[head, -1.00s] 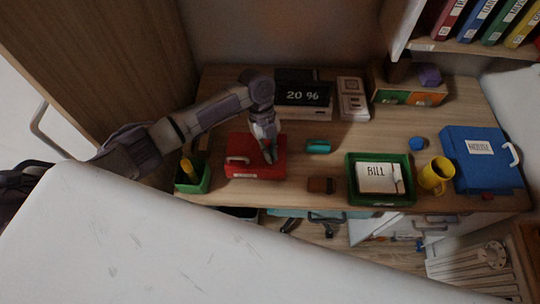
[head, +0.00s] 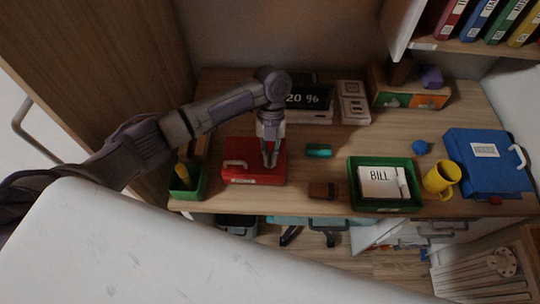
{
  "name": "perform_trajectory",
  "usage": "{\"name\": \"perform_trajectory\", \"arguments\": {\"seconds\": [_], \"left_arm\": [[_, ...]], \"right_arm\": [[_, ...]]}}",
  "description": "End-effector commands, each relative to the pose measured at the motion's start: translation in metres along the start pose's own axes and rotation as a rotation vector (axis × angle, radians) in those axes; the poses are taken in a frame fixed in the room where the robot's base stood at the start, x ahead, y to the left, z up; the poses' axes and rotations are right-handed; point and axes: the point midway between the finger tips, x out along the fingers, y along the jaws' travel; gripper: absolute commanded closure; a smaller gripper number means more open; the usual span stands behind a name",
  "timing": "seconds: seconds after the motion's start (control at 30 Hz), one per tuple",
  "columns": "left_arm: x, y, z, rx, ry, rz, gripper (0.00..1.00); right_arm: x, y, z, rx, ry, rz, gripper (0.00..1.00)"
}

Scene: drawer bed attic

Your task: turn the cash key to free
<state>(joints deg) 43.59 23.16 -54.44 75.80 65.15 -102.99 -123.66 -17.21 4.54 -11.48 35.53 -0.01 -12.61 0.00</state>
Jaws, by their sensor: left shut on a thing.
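A red cash box (head: 237,174) with a pale handle at its left and a small label on its front edge lies on the desk, left of the middle. My left gripper (head: 271,165) points down over the right part of its lid. Its fingers are closed together on something small at the lid, which fits the cash key. The key itself is hidden by the fingers or too small to make out, so its turn position cannot be told. My right gripper is not in view.
Around the box on the desk (head: 225,106) are a green pen holder (head: 187,188), a teal item (head: 319,151), a brown block (head: 322,190), a green tray (head: 384,206) with a BILL paper, a yellow mug (head: 439,179) and a blue case (head: 490,178). A display (head: 304,101) stands behind.

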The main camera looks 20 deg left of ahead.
Motion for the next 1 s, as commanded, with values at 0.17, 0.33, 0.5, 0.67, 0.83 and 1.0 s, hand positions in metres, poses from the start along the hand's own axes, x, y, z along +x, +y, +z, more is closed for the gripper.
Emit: {"name": "perform_trajectory", "arguments": {"seconds": [0.17, 0.33, 0.5, 0.67, 0.83, 1.0], "left_arm": [[0.0, 0.0, 0.0, 0.003, -0.001, 0.001, 1.0], [0.0, 0.0, 0.0, 0.003, -0.001, 0.0, 0.9], [0.0, 0.0, 0.0, 0.002, -0.001, 0.0, 0.68], [0.0, 0.0, 0.0, 0.002, 0.0, 0.0, 0.68], [-0.005, 0.0, 0.0, 0.001, -0.002, -0.001, 0.68], [-0.03, -0.001, 0.001, 0.002, -0.005, -0.002, 0.68]], "right_arm": [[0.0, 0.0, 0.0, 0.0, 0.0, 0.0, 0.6], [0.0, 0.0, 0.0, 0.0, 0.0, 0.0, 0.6], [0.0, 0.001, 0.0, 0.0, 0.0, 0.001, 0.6], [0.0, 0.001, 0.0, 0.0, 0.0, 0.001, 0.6], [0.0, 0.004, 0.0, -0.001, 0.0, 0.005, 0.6], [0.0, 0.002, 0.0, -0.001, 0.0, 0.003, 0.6]]}}
